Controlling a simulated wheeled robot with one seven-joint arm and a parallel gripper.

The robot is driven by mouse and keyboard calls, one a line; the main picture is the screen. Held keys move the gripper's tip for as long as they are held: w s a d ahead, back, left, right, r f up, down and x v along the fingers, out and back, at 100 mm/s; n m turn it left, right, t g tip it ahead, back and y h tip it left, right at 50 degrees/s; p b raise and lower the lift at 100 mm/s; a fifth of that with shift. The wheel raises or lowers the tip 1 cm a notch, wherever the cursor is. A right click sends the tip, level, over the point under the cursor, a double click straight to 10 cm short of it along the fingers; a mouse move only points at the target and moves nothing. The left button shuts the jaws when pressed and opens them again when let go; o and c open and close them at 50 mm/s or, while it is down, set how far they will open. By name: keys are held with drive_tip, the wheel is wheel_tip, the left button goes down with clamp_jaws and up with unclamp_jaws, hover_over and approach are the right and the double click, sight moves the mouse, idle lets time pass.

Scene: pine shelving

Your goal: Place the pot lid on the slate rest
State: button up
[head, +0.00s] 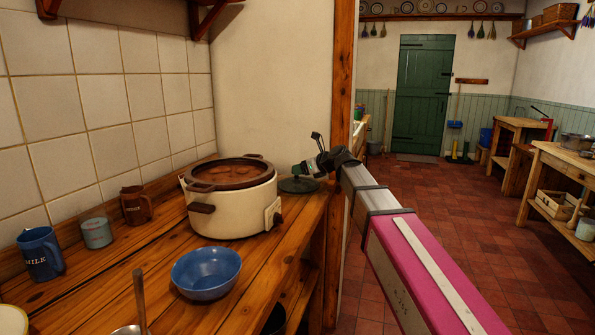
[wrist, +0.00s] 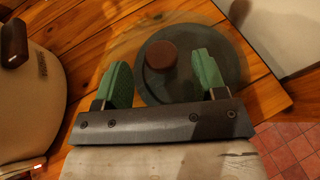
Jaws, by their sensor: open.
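The pot lid shows its brown knob (wrist: 162,55) in the wrist view; its disc looks like clear glass with a faint edge. It appears to lie over the dark round slate rest (wrist: 238,62), off to the left of its middle. The slate rest also shows on the counter in the head view (head: 298,186), just right of the cream pot (head: 230,212). My gripper (wrist: 161,60) is open, its green fingers on either side of the knob with gaps. It also shows above the slate in the head view (head: 308,168). The exact lid contact is unclear.
A blue bowl (head: 206,274), brown mug (head: 136,206), grey tin (head: 97,233) and blue milk jug (head: 41,254) stand on the wooden counter (head: 130,265). A wooden post (head: 343,75) rises behind my gripper. The counter's right edge drops to a tiled floor (head: 450,205).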

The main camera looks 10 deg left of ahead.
drive_tip(key=v, duration=0.8)
drive_tip(key=shift+d, duration=0.1)
